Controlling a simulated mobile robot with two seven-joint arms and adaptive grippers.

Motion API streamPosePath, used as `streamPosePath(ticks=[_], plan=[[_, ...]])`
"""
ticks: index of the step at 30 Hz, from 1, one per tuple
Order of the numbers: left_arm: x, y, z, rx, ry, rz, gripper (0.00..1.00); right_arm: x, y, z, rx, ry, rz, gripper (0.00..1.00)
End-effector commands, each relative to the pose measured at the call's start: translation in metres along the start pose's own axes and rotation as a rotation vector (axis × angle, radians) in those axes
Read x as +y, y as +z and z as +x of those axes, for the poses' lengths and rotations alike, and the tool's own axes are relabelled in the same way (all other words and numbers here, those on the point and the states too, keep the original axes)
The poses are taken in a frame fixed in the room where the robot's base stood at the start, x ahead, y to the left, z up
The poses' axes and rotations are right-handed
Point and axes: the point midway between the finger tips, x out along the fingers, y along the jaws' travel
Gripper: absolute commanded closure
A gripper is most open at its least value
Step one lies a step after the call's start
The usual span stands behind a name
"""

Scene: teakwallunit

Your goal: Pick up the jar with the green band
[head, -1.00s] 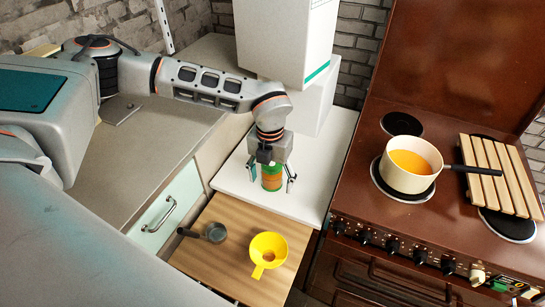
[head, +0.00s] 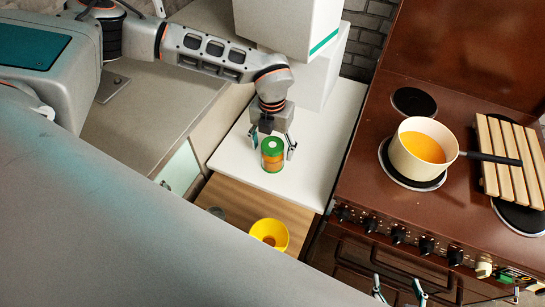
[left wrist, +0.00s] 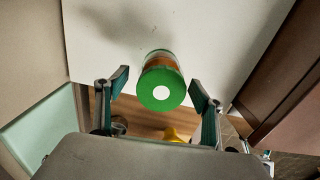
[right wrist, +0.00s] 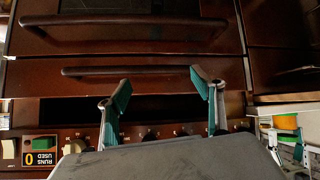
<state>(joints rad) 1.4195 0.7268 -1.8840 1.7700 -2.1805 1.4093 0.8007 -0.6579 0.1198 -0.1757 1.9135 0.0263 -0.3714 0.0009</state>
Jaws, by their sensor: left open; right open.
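The jar with the green band (head: 272,156) stands upright on the white worktop, with orange contents and a green lid. In the left wrist view the jar (left wrist: 161,84) shows its green lid with a white dot, between and slightly beyond the fingertips. My left gripper (head: 273,142) is open, with one finger on either side of the jar; whether they touch it I cannot tell, but gaps show in the left wrist view. My right gripper (head: 399,291) is open and empty low in front of the stove; it also shows in the right wrist view (right wrist: 158,80).
A yellow funnel-like vessel (head: 269,233) and a grey small pan (head: 216,212) are on the wooden board (head: 245,204) in front. A white box (head: 323,75) stands behind the jar. The brown stove (head: 371,150) at right carries a cream saucepan (head: 408,165) and a slatted wooden rack (head: 505,170).

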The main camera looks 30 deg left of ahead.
Motion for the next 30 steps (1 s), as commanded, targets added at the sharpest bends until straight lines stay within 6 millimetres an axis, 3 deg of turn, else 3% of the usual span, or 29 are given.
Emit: streamPosePath(ticks=[2, 6, 14, 21, 30], plan=[[-0.002, -0.002, 0.017, 0.001, 0.001, 0.002, 0.32, -0.004, 0.004, 0.007, 0.011, -0.005, 0.001, 0.34], [-0.002, -0.002, 0.034, 0.001, 0.001, 0.001, 0.32, -0.012, -0.009, 0.011, 0.050, -0.021, -0.005, 0.34], [-0.002, -0.002, 0.035, 0.000, 0.000, 0.000, 0.32, -0.016, -0.025, 0.010, 0.078, -0.031, -0.009, 0.34], [-0.002, -0.002, 0.034, 0.000, 0.000, 0.000, 0.87, -0.014, -0.020, 0.010, 0.070, -0.028, -0.011, 0.34], [-0.002, -0.001, 0.033, -0.001, 0.000, 0.000, 0.87, -0.014, -0.015, 0.011, 0.059, -0.028, -0.012, 0.34]])
